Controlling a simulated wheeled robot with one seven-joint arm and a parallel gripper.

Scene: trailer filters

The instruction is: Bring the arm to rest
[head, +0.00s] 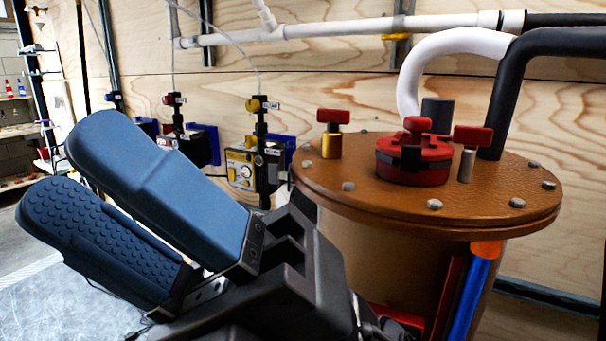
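My gripper (60,168) fills the lower left of the head view. Its two thick blue fingers point up and to the left, away from the drum. The dotted inner pad of the lower finger shows, and the fingers stand apart with nothing seen between them. The dark gripper body and wrist (285,285) lie in front of the brown drum and hide part of its left side. The rest of my arm is outside the view.
A brown drum (330,180) with a bolted lid, red cap (413,155) and red-handled valves stands at right. Regulators (240,168) and white pipes (340,30) line the plywood wall. Shelves (15,130) stand far left. A grey surface (50,305) lies below the fingers.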

